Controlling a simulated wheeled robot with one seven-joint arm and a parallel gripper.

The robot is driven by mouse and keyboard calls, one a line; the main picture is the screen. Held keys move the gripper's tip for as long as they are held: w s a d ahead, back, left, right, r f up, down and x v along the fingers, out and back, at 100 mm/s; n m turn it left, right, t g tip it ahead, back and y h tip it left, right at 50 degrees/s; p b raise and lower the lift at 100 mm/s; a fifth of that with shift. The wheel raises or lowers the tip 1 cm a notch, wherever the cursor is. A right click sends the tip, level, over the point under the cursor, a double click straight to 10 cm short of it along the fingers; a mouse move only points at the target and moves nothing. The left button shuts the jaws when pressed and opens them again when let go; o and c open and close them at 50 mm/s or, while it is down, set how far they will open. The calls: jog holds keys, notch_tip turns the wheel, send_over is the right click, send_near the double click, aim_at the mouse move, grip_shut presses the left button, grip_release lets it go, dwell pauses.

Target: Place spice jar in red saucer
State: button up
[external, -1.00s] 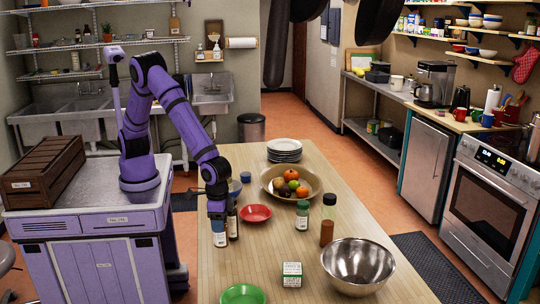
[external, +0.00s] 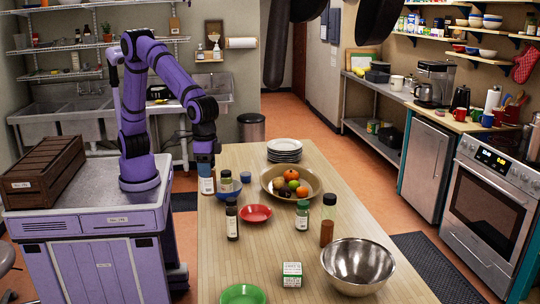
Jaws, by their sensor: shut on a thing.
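My gripper (external: 206,170) points down at the left edge of the wooden table and is shut on a small jar (external: 207,186) with a blue and white label. Its fingers hide the jar's top, and I cannot tell for sure whether its bottom is clear of the table. The red saucer (external: 255,213) lies flat and empty, nearer and to the right of the held jar. My gripper and the jar are apart from it.
On the table (external: 290,245), a dark bottle (external: 232,222) stands left of the saucer. A fruit bowl (external: 266,185), a green-lidded jar (external: 301,217) and a metal bowl (external: 340,262) are to the right.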

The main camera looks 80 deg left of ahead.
jog(key=w+a+r, duration=0.1)
jog(key=w+a, duration=0.2)
jog(key=a, duration=2.3)
notch_tip(320, 180, down, 18)
jog(key=shift+n, duration=0.4)
jog(key=shift+w+d+f, duration=0.85)
jog(key=shift+w+d, duration=0.35)
jog(key=shift+w, duration=1.15)
jog(key=shift+w+d+f, duration=0.85)
jog(key=shift+w+d, duration=0.4)
jog(key=shift+w, duration=1.1)
jog(key=shift+w+d+f, duration=0.85)
jog(key=shift+w+d, duration=0.35)
jog(key=shift+w, duration=1.15)
jog(key=shift+f, duration=0.1)
jog(key=o, duration=1)
